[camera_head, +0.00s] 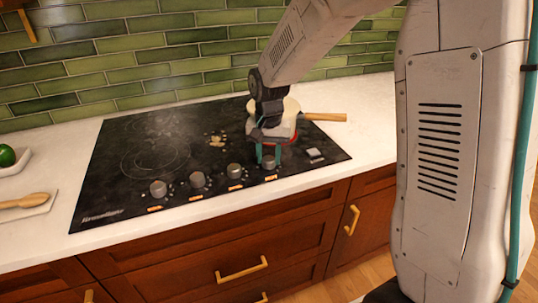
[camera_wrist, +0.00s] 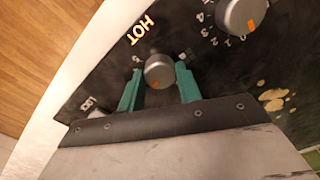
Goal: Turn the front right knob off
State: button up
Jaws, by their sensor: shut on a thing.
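My gripper (camera_head: 268,157) is at the right end of the knob row on the black cooktop (camera_head: 110,190). In the wrist view its two teal fingers (camera_wrist: 158,72) stand on either side of a round grey knob (camera_wrist: 160,68), closed on it. This knob has an orange mark on its lower edge in that view. In the head view the same knob (camera_head: 268,163) is partly hidden between the fingers. Another grey knob (camera_wrist: 238,16) with an orange mark and printed numbers shows at the top right of the wrist view.
Three other knobs, the nearest one (camera_head: 235,171), stand in a row to the left. A pan with a wooden handle (camera_head: 325,117) is behind my gripper. A wooden spoon (camera_head: 28,200) and a green item (camera_head: 7,155) lie at the far left. Drawers are below the counter.

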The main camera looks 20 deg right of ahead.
aim_at(269, 158)
jog(key=n, duration=1.1)
jog(key=shift+n, duration=1.7)
jog(key=o, duration=1)
jog(key=shift+r, duration=0.1)
notch_tip(269, 158, up, 8)
jog(key=shift+f, duration=0.15)
